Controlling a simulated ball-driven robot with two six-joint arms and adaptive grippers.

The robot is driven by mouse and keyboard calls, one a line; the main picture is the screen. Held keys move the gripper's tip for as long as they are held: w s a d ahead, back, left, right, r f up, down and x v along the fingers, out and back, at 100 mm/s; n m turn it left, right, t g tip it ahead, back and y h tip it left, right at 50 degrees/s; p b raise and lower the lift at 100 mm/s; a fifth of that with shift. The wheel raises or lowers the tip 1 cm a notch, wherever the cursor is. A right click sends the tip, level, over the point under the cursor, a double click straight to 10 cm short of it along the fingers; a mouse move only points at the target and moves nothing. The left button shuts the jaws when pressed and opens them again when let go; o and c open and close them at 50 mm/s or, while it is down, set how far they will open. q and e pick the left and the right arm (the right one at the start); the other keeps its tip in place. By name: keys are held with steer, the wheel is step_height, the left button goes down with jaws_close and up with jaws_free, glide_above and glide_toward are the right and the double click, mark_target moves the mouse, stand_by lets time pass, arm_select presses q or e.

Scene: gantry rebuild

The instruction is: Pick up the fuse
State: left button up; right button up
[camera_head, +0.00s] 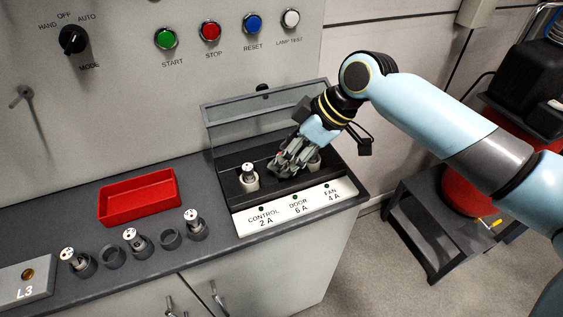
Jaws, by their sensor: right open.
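My right gripper (283,172) is open, pointing down and left over the middle of the fuse box (240,208), by the DOOR 6 A position. Its fingers hide most of that position, so I cannot tell whether a fuse stands between them. A pale fuse with a dark-marked top (249,176) stands upright at the CONTROL 2 A position, left of the fingers. A pale holder (314,162) shows partly behind the gripper at the FAN 4 A position. More fuses stand in dark round holders on the counter: left (75,260), middle (134,241) and right (193,222). My left gripper is not in view.
Two empty dark rings (113,256) (171,238) sit between the counter fuses. An empty red tray (139,197) lies behind them. The box's clear lid (235,111) stands open against the panel. A grey stool (423,235) stands on the floor at right.

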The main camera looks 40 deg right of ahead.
steer(key=shift+w+a+f, duration=0.2)
steer(key=shift+f, duration=0.25)
jaws_close()
